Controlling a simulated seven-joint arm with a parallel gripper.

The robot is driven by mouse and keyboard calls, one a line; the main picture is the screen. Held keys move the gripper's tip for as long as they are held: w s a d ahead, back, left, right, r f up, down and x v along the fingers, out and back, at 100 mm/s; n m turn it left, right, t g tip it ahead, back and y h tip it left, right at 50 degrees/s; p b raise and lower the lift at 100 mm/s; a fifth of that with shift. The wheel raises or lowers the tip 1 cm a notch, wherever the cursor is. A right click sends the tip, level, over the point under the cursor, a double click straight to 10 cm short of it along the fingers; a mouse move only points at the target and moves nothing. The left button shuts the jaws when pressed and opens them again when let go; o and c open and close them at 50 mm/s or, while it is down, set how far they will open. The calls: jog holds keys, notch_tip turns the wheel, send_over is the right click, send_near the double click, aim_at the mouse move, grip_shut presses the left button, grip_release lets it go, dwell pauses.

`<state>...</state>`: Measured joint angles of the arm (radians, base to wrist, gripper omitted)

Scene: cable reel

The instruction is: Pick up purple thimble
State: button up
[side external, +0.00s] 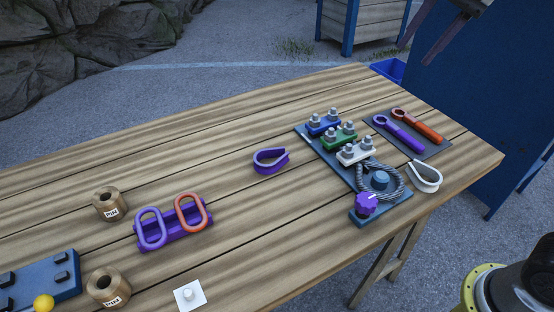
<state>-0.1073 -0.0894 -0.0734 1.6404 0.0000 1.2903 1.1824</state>
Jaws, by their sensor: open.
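The purple thimble (270,160), a teardrop-shaped open loop, lies on the wooden table (230,130) near its middle, with bare planks around it. My gripper (420,52) shows only in part at the top right edge. Its two dark fingers are apart with nothing between them, and it appears well above the table and far from the purple thimble.
A white thimble (426,176) lies near the right edge. A blue board (372,214) carries clamps, a coiled cable and a purple knob (366,204). Wrenches lie on a dark mat (432,152). A purple holder (172,237) with two links and brown spools (109,204) sit left.

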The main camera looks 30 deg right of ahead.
jog(key=w+a+f+m+g, duration=0.15)
jog(key=w+a, duration=0.25)
jog(key=w, duration=0.6)
jog(key=g, duration=0.3)
send_over(278, 161)
jog(key=f, duration=2.7)
jog(key=shift+w+f, duration=0.15)
jog(key=shift+w, duration=0.05)
jog(key=shift+s+f, duration=0.1)
jog(key=shift+f, duration=3.1)
grip_shut()
jog(key=shift+r, duration=0.1)
